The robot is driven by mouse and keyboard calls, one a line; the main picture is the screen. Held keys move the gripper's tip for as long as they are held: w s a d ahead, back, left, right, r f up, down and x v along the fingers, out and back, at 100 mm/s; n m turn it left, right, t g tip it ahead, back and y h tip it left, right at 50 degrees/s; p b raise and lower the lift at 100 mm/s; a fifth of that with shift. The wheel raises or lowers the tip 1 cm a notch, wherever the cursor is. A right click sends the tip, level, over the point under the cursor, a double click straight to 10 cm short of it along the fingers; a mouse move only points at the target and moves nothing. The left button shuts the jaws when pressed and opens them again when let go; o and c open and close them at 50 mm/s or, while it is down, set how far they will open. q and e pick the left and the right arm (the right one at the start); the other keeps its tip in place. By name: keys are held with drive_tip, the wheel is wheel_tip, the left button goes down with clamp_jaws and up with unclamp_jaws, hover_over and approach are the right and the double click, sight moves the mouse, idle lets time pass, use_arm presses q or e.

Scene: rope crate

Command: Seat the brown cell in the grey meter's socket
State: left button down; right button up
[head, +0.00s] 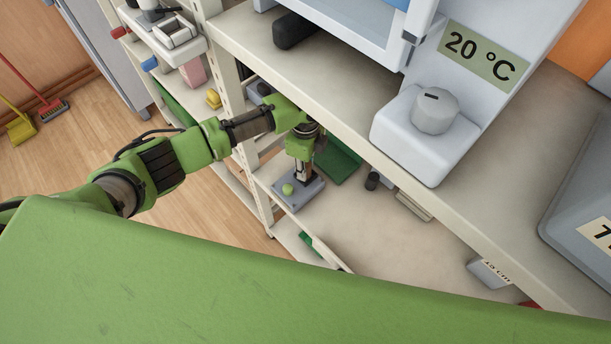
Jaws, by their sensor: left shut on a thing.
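The grey meter (293,201), a low box with a round green knob on top, sits on the lower shelf near its left end. My left gripper (304,181) reaches down from above to the meter's top, just behind the green knob. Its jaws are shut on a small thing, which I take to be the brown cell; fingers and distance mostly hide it. The socket is hidden under the gripper. I cannot tell whether the cell is in the socket or just above it. My right gripper is not in view.
A dark cylinder (372,181) and a green board (340,163) are on the same shelf, right of the meter. The upper shelf (330,70) overhangs close to my arm. The lower shelf's middle (400,235) is clear. A labelled grey box (490,272) lies farther right.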

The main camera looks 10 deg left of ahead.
use_arm(q)
drive_tip(key=shift+f, duration=0.35)
idle(0.4)
drive_tip(key=c, duration=1.7)
unclamp_jaws()
wheel_tip(320, 180, up, 8)
drive_tip(key=shift+f, duration=0.25)
